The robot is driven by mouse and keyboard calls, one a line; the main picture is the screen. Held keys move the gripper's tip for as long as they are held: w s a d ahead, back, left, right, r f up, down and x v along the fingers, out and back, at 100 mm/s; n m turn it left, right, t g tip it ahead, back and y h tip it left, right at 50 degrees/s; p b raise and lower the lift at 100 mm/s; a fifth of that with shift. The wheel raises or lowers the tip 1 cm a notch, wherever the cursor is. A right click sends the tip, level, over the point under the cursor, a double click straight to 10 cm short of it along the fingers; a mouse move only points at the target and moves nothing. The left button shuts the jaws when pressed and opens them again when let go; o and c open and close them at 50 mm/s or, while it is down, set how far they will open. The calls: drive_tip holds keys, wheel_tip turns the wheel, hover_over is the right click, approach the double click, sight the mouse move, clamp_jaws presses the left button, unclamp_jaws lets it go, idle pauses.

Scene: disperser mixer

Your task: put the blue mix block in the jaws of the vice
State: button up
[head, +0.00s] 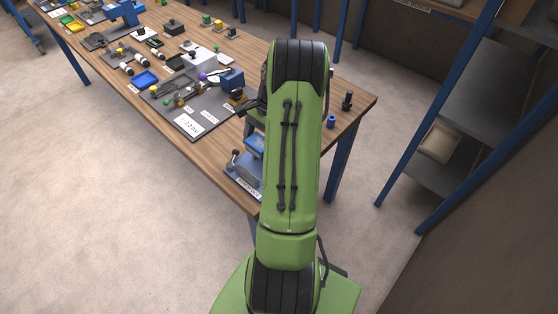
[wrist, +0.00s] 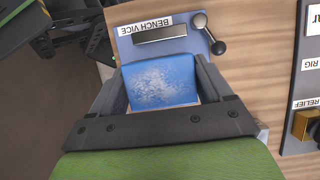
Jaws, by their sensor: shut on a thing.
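The blue mix block (wrist: 160,82) is between the two fingers of my gripper (wrist: 158,64) in the wrist view, and the gripper is shut on it. Its pale, scuffed face is toward the camera. The bench vice (wrist: 178,44) lies just beyond the block, with its label, a dark slot and a ball-ended handle showing. The block covers part of the vice, and I cannot tell whether it touches it. In the head view the vice (head: 243,178) is at the near table edge, left of my arm. The blue block (head: 255,145) shows above its back part, partly hidden by my arm.
The wooden table (head: 215,155) runs to the far left. A dark board (head: 190,128) with labels and small parts lies left of the vice. A small blue cylinder (head: 331,121) and a dark upright part (head: 347,100) stand at the right corner. Metal shelves (head: 480,100) are at right.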

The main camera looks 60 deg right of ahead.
sight(257, 171)
wheel_tip(257, 171, down, 9)
drive_tip(key=shift+w+a+r+b, duration=0.15)
drive_tip(key=shift+b, duration=0.35)
drive_tip(key=o, duration=1.4)
